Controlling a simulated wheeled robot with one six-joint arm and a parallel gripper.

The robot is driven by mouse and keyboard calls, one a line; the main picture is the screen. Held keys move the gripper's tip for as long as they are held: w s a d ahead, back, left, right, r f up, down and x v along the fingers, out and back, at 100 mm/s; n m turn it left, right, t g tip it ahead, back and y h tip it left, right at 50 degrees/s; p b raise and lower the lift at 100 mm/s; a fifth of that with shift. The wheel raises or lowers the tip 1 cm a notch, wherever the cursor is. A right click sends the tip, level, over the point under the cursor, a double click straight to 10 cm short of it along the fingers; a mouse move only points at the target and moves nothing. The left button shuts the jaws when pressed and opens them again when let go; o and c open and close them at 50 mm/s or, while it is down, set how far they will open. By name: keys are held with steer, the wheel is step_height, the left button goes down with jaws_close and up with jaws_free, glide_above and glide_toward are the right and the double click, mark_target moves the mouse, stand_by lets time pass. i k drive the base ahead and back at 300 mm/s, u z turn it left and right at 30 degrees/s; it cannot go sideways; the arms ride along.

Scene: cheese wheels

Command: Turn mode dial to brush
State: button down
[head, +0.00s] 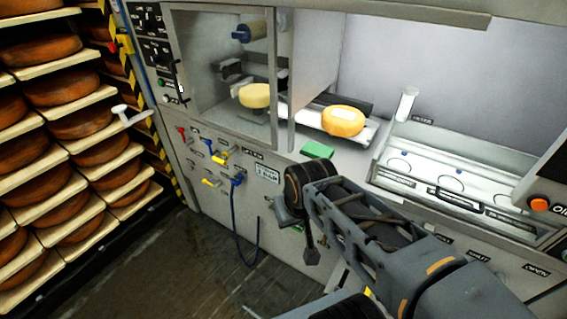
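A control panel (150,22) with black plates, small white labels and knobs is on the machine's left front post, at the upper left. A lower black plate (157,52) sits beneath it. The labels are too small to read, so I cannot tell which knob is the mode dial or where it points. My gripper (312,257) hangs low in front of the machine, well right of and below the panel. It is small and dark, partly beside my own arm, and its fingers cannot be made out. It touches no control.
Racks of orange cheese wheels (62,91) stand at left, with a white-topped lever (128,116) near them. Red, blue and yellow valve handles (222,156) stick out below the glazed cabinet. A blue hose (238,222) hangs there. Floor (190,262) at lower left is clear.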

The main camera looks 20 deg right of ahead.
mark_target(144, 24)
steer(key=u, duration=0.4)
steer(key=k, duration=0.5)
steer(key=u, duration=0.15)
steer(key=i, duration=1.3)
steer(key=u, duration=0.25)
steer(key=i, duration=1.2)
steer(key=u, duration=1.1)
steer(key=i, duration=0.2)
steer(key=z, duration=0.05)
